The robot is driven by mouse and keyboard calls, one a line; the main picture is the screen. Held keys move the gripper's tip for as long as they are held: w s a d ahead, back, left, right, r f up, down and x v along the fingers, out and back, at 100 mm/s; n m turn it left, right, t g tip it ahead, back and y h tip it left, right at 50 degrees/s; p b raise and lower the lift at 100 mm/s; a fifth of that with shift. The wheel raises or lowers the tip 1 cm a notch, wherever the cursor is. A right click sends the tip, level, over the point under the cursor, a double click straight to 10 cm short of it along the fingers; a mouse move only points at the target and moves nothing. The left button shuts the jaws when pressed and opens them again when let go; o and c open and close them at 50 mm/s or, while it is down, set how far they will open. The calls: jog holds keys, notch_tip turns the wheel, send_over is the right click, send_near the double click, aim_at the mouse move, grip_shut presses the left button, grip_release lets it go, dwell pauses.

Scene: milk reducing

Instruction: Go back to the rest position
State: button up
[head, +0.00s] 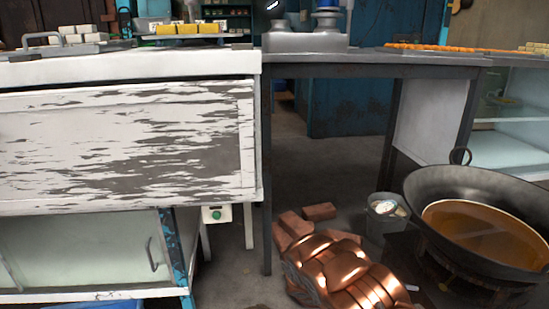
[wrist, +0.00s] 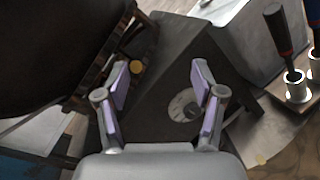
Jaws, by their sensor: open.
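In the wrist view my gripper (wrist: 160,88) is open, with its two fingers spread wide and nothing between them. Beyond the fingers is a dark box-like surface with a pale round dial (wrist: 183,105) beside the right finger. My gripper does not show in the head view. A large dark wok (head: 480,215) with amber liquid (head: 485,232) in it stands at the right of the head view.
A worn white counter (head: 130,140) fills the left of the head view. A grey metal table (head: 375,68) stands right of it. Bricks (head: 318,211), copper-coloured pieces (head: 345,280) and a bucket (head: 385,212) are on the floor. Dark-handled tools (wrist: 280,30) stand in metal holders in the wrist view.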

jog(key=s+r+m+g+y+p, duration=0.25)
jog(key=s+r+p, duration=0.5)
jog(key=r, duration=0.65)
jog(key=s+r+m+g+y+p, duration=0.2)
jog(key=s+r+m+y+p, duration=0.4)
jog(key=r, duration=0.9)
jog(key=s+a+r+t+y+p, duration=0.2)
jog(key=s+a+r+y+p, duration=0.2)
jog(key=s+a+r+p, duration=0.5)
jog(key=s+a+r+n+t+y+p, duration=0.1)
jog(key=s+a+r+t+y+p, duration=0.2)
jog(key=s+a+r+p, duration=0.7)
jog(key=shift+a+r+y+p, duration=0.25)
jog(key=shift+r+y+p, duration=0.5)
jog(key=shift+r, duration=1.25)
jog(key=shift+s, duration=0.1)
